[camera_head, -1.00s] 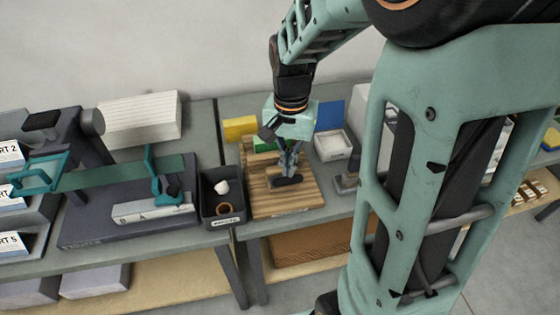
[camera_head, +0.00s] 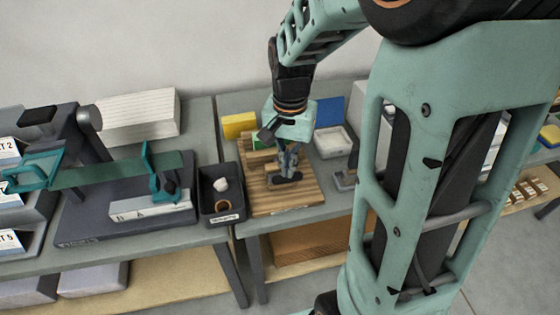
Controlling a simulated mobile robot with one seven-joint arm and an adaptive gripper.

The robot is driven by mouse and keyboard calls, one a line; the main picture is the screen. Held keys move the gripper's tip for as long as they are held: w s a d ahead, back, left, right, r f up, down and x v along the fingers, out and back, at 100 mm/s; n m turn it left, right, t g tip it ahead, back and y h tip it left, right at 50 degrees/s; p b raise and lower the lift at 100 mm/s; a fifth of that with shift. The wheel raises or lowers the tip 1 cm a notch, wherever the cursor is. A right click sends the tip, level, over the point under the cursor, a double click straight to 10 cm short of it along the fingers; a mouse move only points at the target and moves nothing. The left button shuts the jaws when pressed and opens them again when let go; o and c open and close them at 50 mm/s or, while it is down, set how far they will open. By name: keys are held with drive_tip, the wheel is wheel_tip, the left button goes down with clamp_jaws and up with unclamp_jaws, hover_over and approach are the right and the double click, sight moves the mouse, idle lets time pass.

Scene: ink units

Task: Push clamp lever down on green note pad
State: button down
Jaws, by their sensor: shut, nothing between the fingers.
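My gripper (camera_head: 285,180) is shut and empty. It points down over the wooden board (camera_head: 262,205) on the right-hand table. A green block or pad (camera_head: 257,142) shows in part at the back of the board, behind and left of my gripper's wrist, which covers much of it. I cannot make out a clamp lever apart from my gripper. I cannot tell whether the fingertips touch anything on the board.
A dark bin (camera_head: 221,195) with small items stands left of the board. A yellow block (camera_head: 238,126) and a blue panel (camera_head: 330,113) stand behind. A white tray (camera_head: 333,141) is to the right. A teal-handled machine (camera_head: 150,180) fills the left table.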

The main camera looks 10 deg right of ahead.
drive_tip(key=shift+r, duration=0.1)
wheel_tip(320, 180, up, 11)
drive_tip(key=p, duration=0.9)
drive_tip(key=shift+w+a+r+n+g+b, duration=0.15)
drive_tip(key=shift+w+r+n+b, duration=0.1)
drive_tip(key=shift+w+n+b, duration=1.7)
drive_tip(key=shift+w+r+n+g+b, duration=0.2)
drive_tip(key=shift+w+n+b, duration=0.8)
drive_tip(key=shift+b, duration=1.85)
